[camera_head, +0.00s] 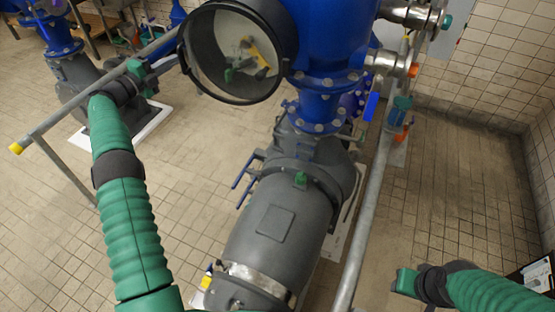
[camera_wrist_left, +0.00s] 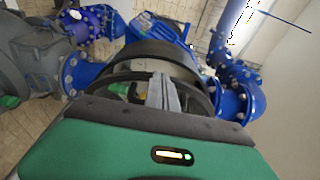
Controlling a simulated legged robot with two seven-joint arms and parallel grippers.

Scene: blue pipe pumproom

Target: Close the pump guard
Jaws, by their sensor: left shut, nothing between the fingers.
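The pump guard (camera_head: 187,70) is a round, clear-faced cover with a black rim, at the top centre of the head view. It stands at the front of a dark round housing on the blue pump; I cannot tell how wide any gap is. A yellow and green part shows through it. A black curved rim (camera_wrist_left: 150,52) lies ahead in the left wrist view.
A grey motor housing (camera_head: 270,235) fills the middle below the blue pump (camera_head: 335,40). A metal rail (camera_head: 60,120) with a yellow end runs behind my left arm. A long grey pipe (camera_head: 366,210) stands right of the motor. Tiled floor (camera_head: 450,190) is clear at the right.

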